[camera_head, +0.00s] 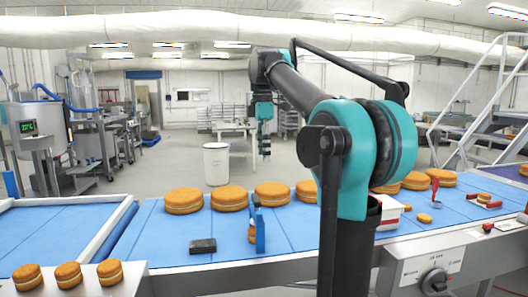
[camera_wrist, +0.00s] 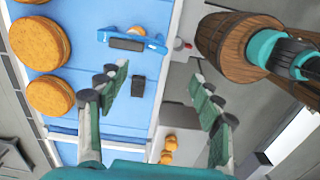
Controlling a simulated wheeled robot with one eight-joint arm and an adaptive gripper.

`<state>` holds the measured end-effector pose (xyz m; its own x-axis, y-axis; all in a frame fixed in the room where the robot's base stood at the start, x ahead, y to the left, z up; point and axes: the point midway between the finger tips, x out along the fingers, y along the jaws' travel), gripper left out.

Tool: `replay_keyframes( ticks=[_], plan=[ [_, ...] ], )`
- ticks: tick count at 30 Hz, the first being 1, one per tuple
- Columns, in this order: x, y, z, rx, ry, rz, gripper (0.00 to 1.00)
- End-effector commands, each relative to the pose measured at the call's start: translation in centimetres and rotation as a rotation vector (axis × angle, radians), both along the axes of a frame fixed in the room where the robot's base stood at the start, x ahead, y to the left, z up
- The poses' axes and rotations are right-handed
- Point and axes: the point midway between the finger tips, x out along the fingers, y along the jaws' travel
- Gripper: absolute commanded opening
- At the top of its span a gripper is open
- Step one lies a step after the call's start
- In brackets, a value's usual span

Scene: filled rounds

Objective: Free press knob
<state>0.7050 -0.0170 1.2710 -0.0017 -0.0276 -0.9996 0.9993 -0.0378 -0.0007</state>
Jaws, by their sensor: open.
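A black rotary knob (camera_head: 434,281) is on the grey front panel. I cannot tell which part is the press knob. My gripper (camera_wrist: 160,92) is open and empty above the belt; it hangs small in the head view (camera_head: 264,150).
Several large filled rounds (camera_head: 230,198) line the belt's far side. Small rounds (camera_head: 68,275) sit on a ledge at lower left. A white-and-red box (camera_head: 388,212) is partly behind my arm. A red-handled tool (camera_head: 435,187) stands farther right. Bare belt surrounds the dark block.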

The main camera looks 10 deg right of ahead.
Motion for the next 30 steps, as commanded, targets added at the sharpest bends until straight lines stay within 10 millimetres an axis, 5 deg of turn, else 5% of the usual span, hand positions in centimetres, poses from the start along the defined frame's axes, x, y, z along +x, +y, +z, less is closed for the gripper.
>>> replay_keyframes(
  ticks=[14, 30],
  plan=[
    [0.0, 0.0, 0.5, 0.000, 0.000, 0.000, 0.66],
    [0.0, 0.3, 9.3, 0.000, 0.000, 0.000, 0.66]
  ],
)
